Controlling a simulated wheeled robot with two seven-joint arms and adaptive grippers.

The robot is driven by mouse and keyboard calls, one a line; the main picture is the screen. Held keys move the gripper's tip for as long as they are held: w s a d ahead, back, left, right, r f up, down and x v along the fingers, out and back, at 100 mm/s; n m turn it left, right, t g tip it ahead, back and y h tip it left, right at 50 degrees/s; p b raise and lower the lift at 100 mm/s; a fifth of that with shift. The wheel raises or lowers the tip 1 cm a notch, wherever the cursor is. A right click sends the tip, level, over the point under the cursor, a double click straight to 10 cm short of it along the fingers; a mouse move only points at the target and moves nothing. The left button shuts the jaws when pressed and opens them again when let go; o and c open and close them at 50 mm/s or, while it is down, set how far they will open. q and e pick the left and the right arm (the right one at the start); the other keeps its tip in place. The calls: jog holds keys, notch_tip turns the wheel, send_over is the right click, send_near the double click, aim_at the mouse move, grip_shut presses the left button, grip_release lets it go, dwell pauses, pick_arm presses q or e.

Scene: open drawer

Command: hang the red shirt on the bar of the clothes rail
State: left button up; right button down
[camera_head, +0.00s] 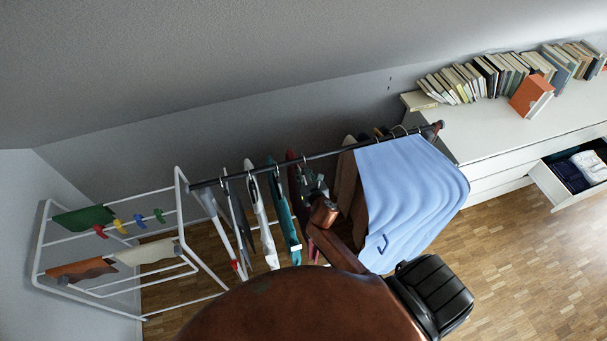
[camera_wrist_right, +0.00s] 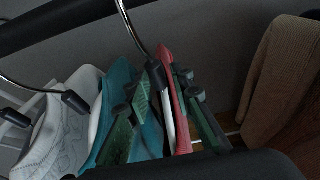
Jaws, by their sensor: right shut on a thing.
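The black bar (camera_head: 325,154) of the clothes rail runs from the drying rack at left up to the right, with several garments on hangers. The red shirt (camera_head: 292,157) is a narrow, edge-on strip at the bar, between a teal garment (camera_head: 278,200) and my right gripper (camera_head: 312,185). In the right wrist view, the red shirt (camera_wrist_right: 174,100) stands between the dark fingers of my right gripper (camera_wrist_right: 165,105), which is shut on it. A chrome hook (camera_wrist_right: 131,28) rises past the bar (camera_wrist_right: 75,15); I cannot tell whether it rests on it. My left gripper is out of view.
Brown garments (camera_head: 345,180) and a large light-blue cloth (camera_head: 410,190) hang to the right. White garments (camera_head: 258,200) hang to the left. A white drying rack (camera_head: 182,215) stands at far left. A white dresser (camera_head: 490,135) with books and an open drawer (camera_head: 550,185) is at right.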

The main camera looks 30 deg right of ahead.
jog(key=shift+f, duration=0.1)
dwell(0.3)
jog(key=c, duration=1.6)
grip_release()
jog(key=shift+f, duration=0.1)
jog(key=v, duration=1.2)
jog(key=shift+a, duration=0.1)
